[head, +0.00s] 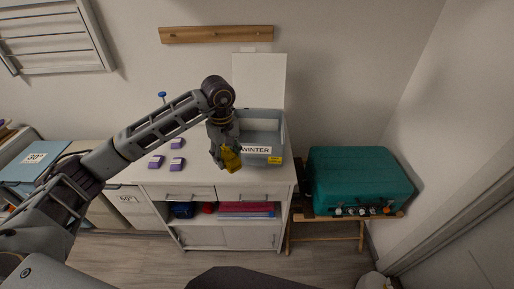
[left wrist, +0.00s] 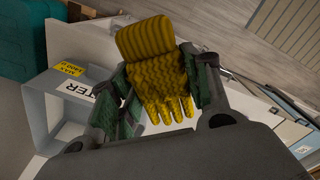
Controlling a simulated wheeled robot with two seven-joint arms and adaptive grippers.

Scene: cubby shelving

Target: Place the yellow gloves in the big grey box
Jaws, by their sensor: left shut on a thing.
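My left gripper (head: 222,148) is shut on a yellow glove (head: 231,159). The glove also shows large in the left wrist view (left wrist: 153,65), between the two fingers, with its cuff pointing up and its fingers toward me. I cannot tell whether it is one glove or a pair. The grey box (head: 275,127), labelled WINTER with a small yellow sticker, stands open on the white cabinet, its lid raised at the back. The gripper and glove are at the box's front left, outside it. My right gripper is not in view.
Several purple blocks (head: 156,162) lie on the white cabinet top (head: 210,190), left of the box. A teal case (head: 358,180) sits on a small wooden stand at the right. A blue-handled item (head: 162,97) stands behind my arm. A wooden rail (head: 216,34) is on the wall.

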